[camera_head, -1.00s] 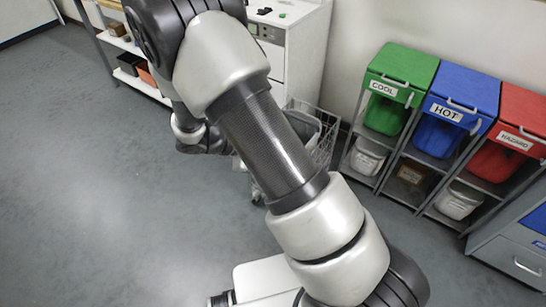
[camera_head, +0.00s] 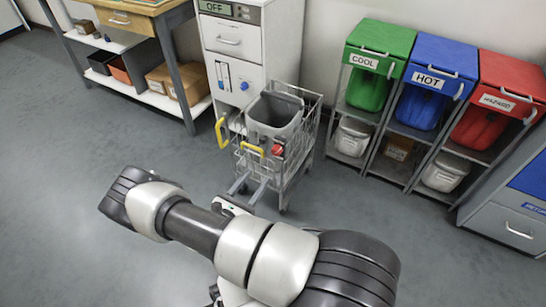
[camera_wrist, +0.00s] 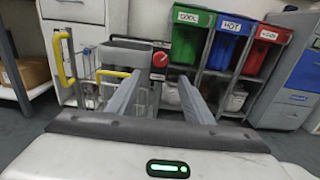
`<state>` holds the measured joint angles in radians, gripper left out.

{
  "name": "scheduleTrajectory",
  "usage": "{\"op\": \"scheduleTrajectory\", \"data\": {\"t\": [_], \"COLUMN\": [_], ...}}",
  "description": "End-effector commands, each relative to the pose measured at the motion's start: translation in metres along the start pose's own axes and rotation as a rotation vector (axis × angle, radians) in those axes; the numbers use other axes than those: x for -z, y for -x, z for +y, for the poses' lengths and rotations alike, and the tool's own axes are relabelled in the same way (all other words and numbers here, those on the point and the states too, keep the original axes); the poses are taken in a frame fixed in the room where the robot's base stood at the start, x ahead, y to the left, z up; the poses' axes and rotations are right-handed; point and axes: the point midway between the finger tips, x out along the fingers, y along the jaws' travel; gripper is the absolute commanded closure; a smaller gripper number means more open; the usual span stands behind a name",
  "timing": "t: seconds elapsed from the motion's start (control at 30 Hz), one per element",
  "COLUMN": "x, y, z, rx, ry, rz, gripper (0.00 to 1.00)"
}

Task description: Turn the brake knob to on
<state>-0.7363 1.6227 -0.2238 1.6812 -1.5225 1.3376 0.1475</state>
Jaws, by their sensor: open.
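The brake knob (camera_head: 278,149) is a small red knob on the front right of a wire trolley (camera_head: 299,160). In the wrist view the red knob (camera_wrist: 160,59) shows ahead of the fingers, on a dark plate. I cannot read its setting. My gripper (camera_wrist: 160,80) is open and empty, its two grey fingers pointing toward the trolley. The knob appears between and beyond the fingertips, apart from them. In the head view the gripper (camera_head: 258,178) is just in front of the trolley, partly hidden by my arm.
Green, blue and red bins (camera_head: 496,100) stand on racks to the right. Floor at left is clear.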

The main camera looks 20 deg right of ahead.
Motion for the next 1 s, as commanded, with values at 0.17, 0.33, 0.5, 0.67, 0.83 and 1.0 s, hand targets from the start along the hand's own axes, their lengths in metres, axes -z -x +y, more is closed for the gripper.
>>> {"op": "scheduleTrajectory", "data": {"t": [0.17,0.33,0.5,0.67,0.83,1.0], "x": [0.002,0.001,0.001,0.001,0.0,0.0], "y": [-0.041,-0.078,-0.109,-0.126,-0.132,-0.132], "z": [-0.001,-0.002,-0.002,-0.001,-0.001,-0.001], "rx": [0.005,0.005,0.005,0.003,0.002,0.002], "ry": [-0.002,-0.002,-0.002,-0.002,-0.001,-0.001], "rz": [-0.001,-0.001,0.0,0.001,0.001,0.001], "gripper": [0.53,0.53,0.53,0.53,0.53,0.53]}}
